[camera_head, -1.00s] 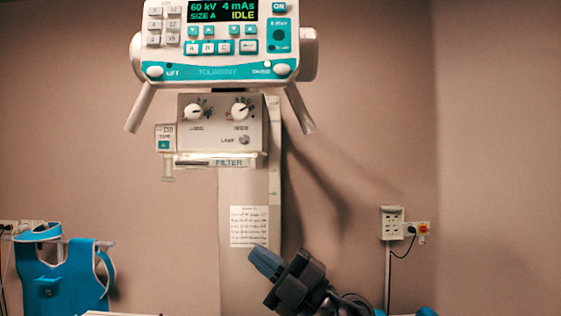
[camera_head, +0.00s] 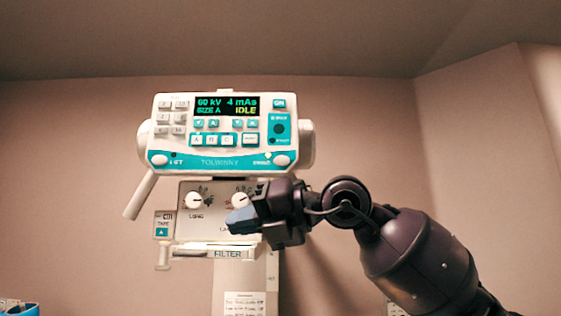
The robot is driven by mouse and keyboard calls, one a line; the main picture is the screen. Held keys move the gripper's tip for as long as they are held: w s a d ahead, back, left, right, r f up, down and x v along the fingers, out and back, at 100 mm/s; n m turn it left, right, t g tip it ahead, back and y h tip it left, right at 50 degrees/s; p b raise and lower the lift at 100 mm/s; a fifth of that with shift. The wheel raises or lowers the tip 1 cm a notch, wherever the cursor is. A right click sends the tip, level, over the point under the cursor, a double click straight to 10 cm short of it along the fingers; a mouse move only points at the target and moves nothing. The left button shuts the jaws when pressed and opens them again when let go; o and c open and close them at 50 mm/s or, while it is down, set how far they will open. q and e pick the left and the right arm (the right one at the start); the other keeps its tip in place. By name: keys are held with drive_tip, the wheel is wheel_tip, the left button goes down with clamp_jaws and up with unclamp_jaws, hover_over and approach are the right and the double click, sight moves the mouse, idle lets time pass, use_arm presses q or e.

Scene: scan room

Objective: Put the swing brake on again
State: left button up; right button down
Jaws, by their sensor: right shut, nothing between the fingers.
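The swing brake button (camera_head: 281,160) is a white round button at the lower right of the control panel, on the teal band. A small pale lamp (camera_head: 268,155) beside it looks lit. The panel (camera_head: 205,165) reads 60 kV, 4 mAs, SIZE A, IDLE. My right gripper (camera_head: 241,221) is shut and empty, its blue-grey fingertips pointing left. It is below the button, in front of the right part of the knob box, and covers part of that box and the panel's right handle. My left gripper is not in view.
The white lift button (camera_head: 160,160) sits at the panel's lower left, with a dark lamp beside it. The left handle (camera_head: 140,194) slants down. The knob box (camera_head: 187,226) has a filter slot (camera_head: 228,254) below. The wall left of the panel is clear.

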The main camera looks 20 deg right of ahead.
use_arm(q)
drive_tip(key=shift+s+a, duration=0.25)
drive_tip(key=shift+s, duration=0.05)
use_arm(e)
drive_tip(key=s+d+r+m+t+h, duration=0.1)
drive_tip(key=d+r+t+h, duration=0.1)
drive_tip(key=r, duration=0.4)
drive_tip(key=s+d+r+m+t+h, duration=0.1)
drive_tip(key=d+r+m+t+h, duration=0.1)
drive_tip(key=r, duration=0.5)
drive_tip(key=shift+s+d+t+h, duration=0.35)
drive_tip(key=shift+d+t+h, duration=0.45)
drive_tip(key=shift+d, duration=0.4)
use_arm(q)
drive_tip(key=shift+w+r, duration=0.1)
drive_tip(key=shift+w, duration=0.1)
use_arm(e)
drive_tip(key=shift+r, duration=0.1)
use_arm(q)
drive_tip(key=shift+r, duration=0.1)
use_arm(e)
drive_tip(key=shift+w, duration=0.15)
